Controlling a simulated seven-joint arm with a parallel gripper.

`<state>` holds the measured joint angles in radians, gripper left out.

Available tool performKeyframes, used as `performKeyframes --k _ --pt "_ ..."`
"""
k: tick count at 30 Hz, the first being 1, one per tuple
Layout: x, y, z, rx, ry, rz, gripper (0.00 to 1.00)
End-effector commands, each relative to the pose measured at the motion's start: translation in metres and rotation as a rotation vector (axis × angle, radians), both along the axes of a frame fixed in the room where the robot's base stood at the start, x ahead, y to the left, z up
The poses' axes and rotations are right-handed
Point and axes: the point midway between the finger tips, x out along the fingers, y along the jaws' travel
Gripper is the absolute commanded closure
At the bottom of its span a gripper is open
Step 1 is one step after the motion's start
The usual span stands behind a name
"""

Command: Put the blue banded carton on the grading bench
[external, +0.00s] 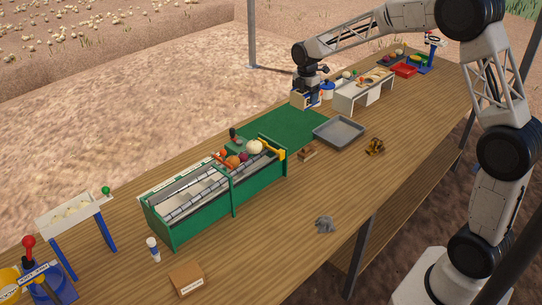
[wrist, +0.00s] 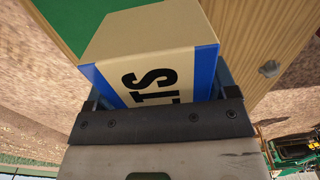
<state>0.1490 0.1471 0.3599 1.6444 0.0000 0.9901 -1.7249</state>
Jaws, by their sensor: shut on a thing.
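The blue banded carton (wrist: 160,65) is cream and tan with blue edge bands and black lettering, partly cut off by my gripper. In the external view the carton (external: 298,99) is at the far end of the green mat, under my wrist. My gripper (external: 308,94) is shut on it, pointing down; in the wrist view the fingers (wrist: 155,98) sit at both blue-banded sides. I cannot tell whether the carton touches the surface below. A low white bench (external: 348,99) with small items on top stands just right of it; no label on it is readable.
A white-and-blue tub (external: 327,91) stands close beside the carton. The green mat (external: 285,126) is mostly clear. A grey tray (external: 339,132) and the green roller machine (external: 190,221) with vegetables are nearer. A red tray (external: 404,70) lies beyond the white bench.

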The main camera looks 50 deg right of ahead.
Motion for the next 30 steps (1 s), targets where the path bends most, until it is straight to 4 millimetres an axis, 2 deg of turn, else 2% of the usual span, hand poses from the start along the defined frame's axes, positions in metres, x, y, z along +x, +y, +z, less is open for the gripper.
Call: performKeyframes --k 3,15,21,25,30 --pt "0.007 -0.018 -0.004 0.000 0.001 -0.007 0.54" --pt "0.006 -0.015 -0.102 0.001 0.004 -0.005 0.54" --pt "0.006 -0.015 -0.142 0.000 0.001 -0.005 0.54" --pt "0.006 -0.015 -0.153 0.000 -0.001 -0.005 0.54" --pt "0.006 -0.014 -0.155 0.000 -0.001 -0.005 0.54"
